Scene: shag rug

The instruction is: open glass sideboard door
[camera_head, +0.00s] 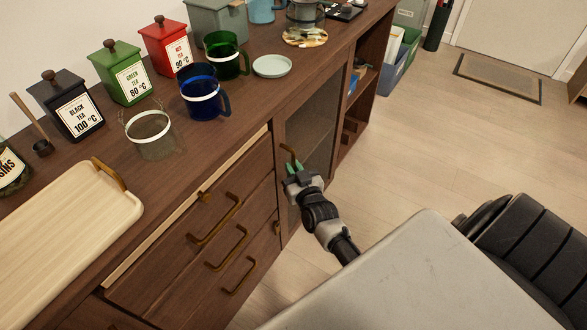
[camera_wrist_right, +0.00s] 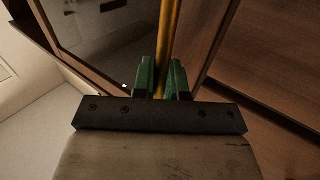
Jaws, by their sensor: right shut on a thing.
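The sideboard's glass door (camera_head: 316,123) has a dark wooden frame and stands right of the drawers, seemingly closed or nearly so. Its brass handle (camera_head: 287,154) is on the left side of the door. My right gripper (camera_head: 293,168), with green fingertips, is at this handle. In the right wrist view the brass handle (camera_wrist_right: 170,45) runs between the two green fingers (camera_wrist_right: 164,78), which are shut on it. The glass pane (camera_wrist_right: 105,25) shows left of the handle there. My left gripper is out of view.
Drawers with brass handles (camera_head: 215,220) are left of the door. The sideboard top carries a wooden tray (camera_head: 55,250), tea tins (camera_head: 122,72), mugs (camera_head: 205,95) and a saucer (camera_head: 272,66). The floor (camera_head: 430,130) right of the door is clear.

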